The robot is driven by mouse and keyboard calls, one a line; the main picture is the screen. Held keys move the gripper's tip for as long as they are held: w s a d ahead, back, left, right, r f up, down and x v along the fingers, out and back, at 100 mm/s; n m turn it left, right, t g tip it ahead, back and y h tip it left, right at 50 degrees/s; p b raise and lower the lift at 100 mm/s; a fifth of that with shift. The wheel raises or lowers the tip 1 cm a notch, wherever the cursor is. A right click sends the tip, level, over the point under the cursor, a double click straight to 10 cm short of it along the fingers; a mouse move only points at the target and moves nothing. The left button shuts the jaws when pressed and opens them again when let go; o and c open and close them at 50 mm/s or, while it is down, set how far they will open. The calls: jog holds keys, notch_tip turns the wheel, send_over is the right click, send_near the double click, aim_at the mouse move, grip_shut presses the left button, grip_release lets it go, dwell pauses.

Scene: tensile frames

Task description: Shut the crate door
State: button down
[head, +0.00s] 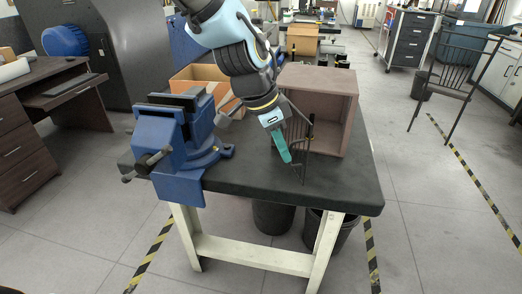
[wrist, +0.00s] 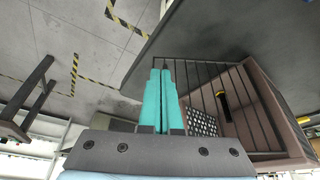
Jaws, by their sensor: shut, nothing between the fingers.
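The crate (head: 338,118) is a brown box on the dark table, with its open side facing the front. Its door of dark vertical bars (head: 305,142) stands swung outward from the crate, seen nearly edge-on. In the wrist view the barred door (wrist: 207,88) runs behind my fingers, and the brown crate wall (wrist: 262,90) shows at right. My gripper (head: 286,156) has teal fingers, pressed together and empty. It points down on the left side of the door, close to the bars; I cannot tell whether it touches them. The fingers also show in the wrist view (wrist: 162,75).
A blue vise (head: 180,145) stands on the table's left side. A cardboard box (head: 205,82) sits behind it. The dark tabletop (head: 255,175) is bare in front of the crate, down to its front edge. Black bins (head: 272,217) stand under the table.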

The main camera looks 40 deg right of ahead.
jog(key=s+d+n+t+b, duration=0.1)
jog(key=d+n, duration=0.3)
jog(key=d, duration=0.4)
jog(key=s+d+n+t+b, duration=0.1)
jog(key=s+d+n, duration=0.2)
jog(key=d, duration=0.5)
jog(key=shift+s+d+n+t+h+b, duration=0.15)
jog(key=shift+s+n+t+h+b, duration=0.15)
jog(key=shift+s+n+t, duration=0.15)
jog(key=shift+w, duration=0.1)
jog(key=b+v, duration=0.1)
jog(key=v, duration=0.9)
jog(key=shift+r, duration=0.4)
